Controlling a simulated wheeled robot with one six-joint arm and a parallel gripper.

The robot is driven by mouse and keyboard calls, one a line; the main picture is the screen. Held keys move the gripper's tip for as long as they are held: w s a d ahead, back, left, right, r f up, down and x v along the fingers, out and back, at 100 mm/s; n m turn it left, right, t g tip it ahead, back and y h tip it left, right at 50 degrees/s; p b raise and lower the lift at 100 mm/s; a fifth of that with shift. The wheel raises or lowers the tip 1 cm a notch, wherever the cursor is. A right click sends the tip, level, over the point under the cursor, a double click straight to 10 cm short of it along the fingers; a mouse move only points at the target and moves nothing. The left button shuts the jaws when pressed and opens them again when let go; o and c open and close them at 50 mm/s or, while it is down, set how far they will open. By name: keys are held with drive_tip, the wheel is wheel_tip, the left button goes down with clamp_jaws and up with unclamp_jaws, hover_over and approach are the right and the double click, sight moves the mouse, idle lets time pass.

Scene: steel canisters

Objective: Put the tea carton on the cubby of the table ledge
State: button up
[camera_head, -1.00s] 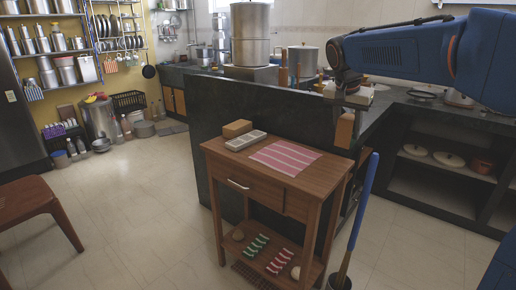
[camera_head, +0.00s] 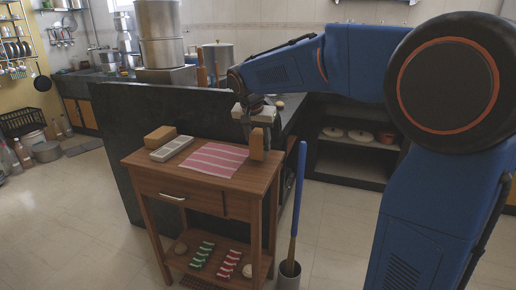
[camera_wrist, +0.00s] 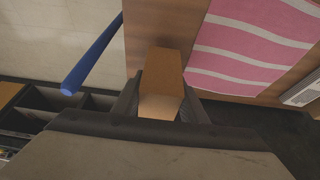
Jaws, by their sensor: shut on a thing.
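The tea carton, a plain brown block (camera_head: 257,146), is upright in my gripper (camera_head: 257,127), over the right end of the wooden table's top (camera_head: 200,183). I cannot tell whether its bottom touches the wood. In the wrist view the carton (camera_wrist: 162,72) sits between both fingers of my shut gripper (camera_wrist: 158,102), close to the table edge. The table has a drawer in front and an open lower shelf (camera_head: 218,278), which I take for the cubby; its inside is partly hidden by the front legs.
A pink striped cloth (camera_head: 213,160), a grey slotted block (camera_head: 172,148) and another brown box (camera_head: 160,136) lie on the tabletop. A blue-handled tool (camera_head: 299,200) stands in a bin right of the table. A dark counter wall rises behind.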

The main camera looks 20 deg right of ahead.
drive_tip(key=shift+f, duration=1)
drive_tip(key=shift+f, duration=0.1)
drive_tip(key=o, duration=1.1)
drive_tip(key=shift+c, duration=0.2)
drive_tip(key=v, duration=1.2)
drive_tip(key=shift+d, duration=0.1)
drive_tip(key=s+d+f+n+y, duration=0.1)
drive_tip(key=s+d+f+n, duration=0.15)
drive_tip(key=s, duration=0.65)
drive_tip(key=s+d+f+n+y, duration=0.1)
drive_tip(key=s+d+f, duration=0.3)
drive_tip(key=s, duration=0.6)
drive_tip(key=s+d+f+n+t, duration=0.1)
drive_tip(key=s+f+n, duration=0.2)
drive_tip(key=s+f, duration=0.9)
drive_tip(key=s, duration=0.2)
drive_tip(key=shift+s+d+n+y, duration=0.3)
drive_tip(key=shift+s+n, duration=0.05)
